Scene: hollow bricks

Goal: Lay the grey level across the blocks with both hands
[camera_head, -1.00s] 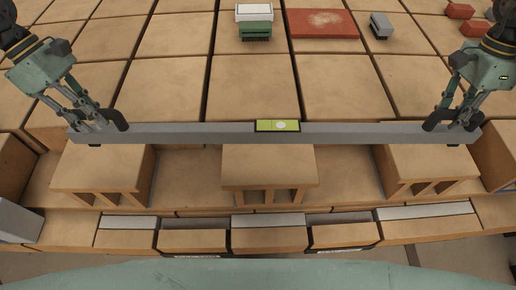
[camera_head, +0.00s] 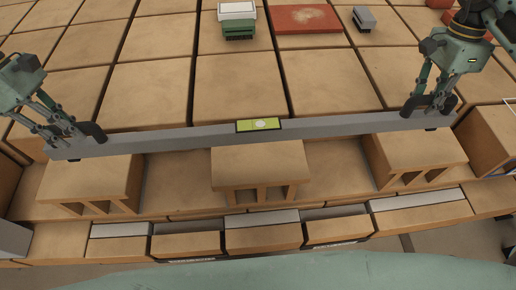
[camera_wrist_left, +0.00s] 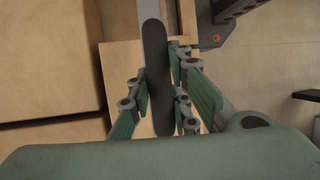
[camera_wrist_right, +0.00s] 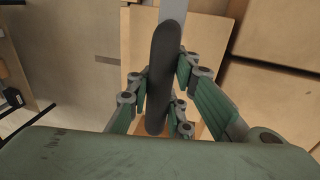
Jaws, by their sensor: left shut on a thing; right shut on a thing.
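The grey level (camera_head: 340,127) is a long bar with a yellow-green vial window (camera_head: 258,125) at its middle. My left gripper (camera_head: 75,136) is shut on its left end, and my right gripper (camera_head: 432,108) is shut on its right end. In each wrist view the fingers close on a dark end grip of the level, in the left wrist view (camera_wrist_left: 158,85) and the right wrist view (camera_wrist_right: 163,80). Below the level stand a left block (camera_head: 90,180), a middle block (camera_head: 258,165) and a right block (camera_head: 415,150). Whether the level touches their tops, I cannot tell.
Behind the level, stacked bricks form a broad tan surface (camera_head: 150,85). On it lie a white and green box (camera_head: 237,20), a red slab (camera_head: 306,18) and a small grey item (camera_head: 364,18). Another brick (camera_head: 490,135) stands at the right edge.

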